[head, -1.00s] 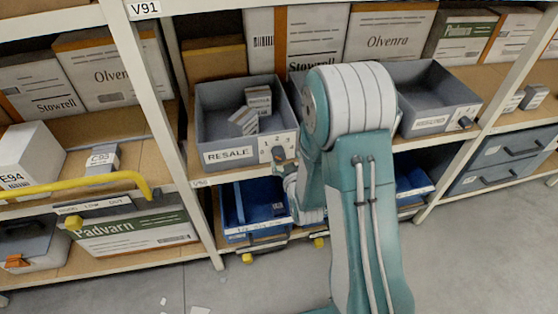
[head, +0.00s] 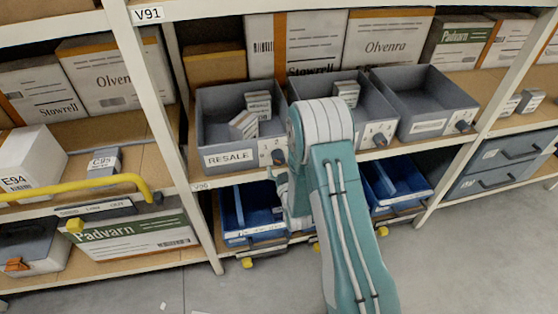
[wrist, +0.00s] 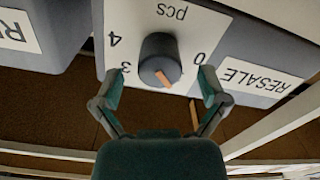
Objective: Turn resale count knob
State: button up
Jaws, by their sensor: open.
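The grey RESALE bin (head: 205,130) stands on the middle shelf in the head view, with small boxes inside. Its dark count knob (head: 278,156) sits on a white dial plate at the bin's front right. In the wrist view, which is upside down, the knob (wrist: 158,52) shows an orange pointer mark facing the picture bottom. Printed 4 and 3 lie left of it, 0 right, and "pcs" above. My gripper (wrist: 162,76) is open, one finger on each side of the knob in the picture, with visible gaps. In the head view my arm partly hides the gripper.
Two more grey bins with knobs stand right of the RESALE bin; the middle one (head: 385,108) is partly behind my arm. Blue trays (head: 245,232) sit on the shelf below. A yellow rail (head: 90,183) is at left. The floor at right is clear.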

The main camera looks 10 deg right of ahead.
jog(key=shift+w, duration=1.15)
jog(key=shift+c, duration=0.3)
jog(key=c, duration=1.1)
jog(key=shift+m, duration=0.4)
jog(key=m, duration=0.3)
jog(key=shift+a+m, duration=0.1)
jog(key=shift+m, duration=0.2)
jog(key=m, duration=0.4)
jog(key=shift+m, duration=0.3)
